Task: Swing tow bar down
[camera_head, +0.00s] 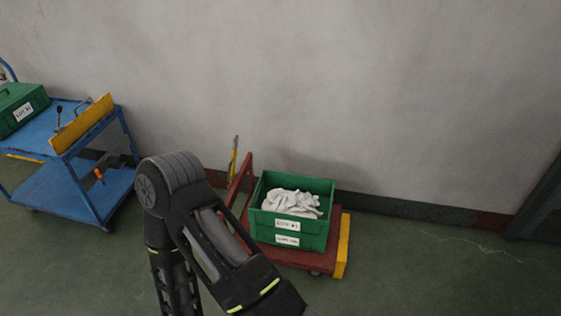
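A low red cart (335,222) with a yellow end edge stands on the floor against the wall, right of centre. A red bar (246,170) rises steeply at its left end. A thin yellow upright piece (234,160) shows just behind that bar; I cannot tell which of the two is the tow bar. One of my arms fills the lower middle, its elbow raised and its forearm running down to the bottom edge. It hides the cart's left end and the lower part of the bar. Neither gripper is in view.
A green crate (290,243) of white socks (292,202) sits on the cart. A blue trolley (70,188) at left carries a green box (20,108) and a yellow panel (82,123). The floor right of the cart is clear, up to a dark structure (540,205) at the right edge.

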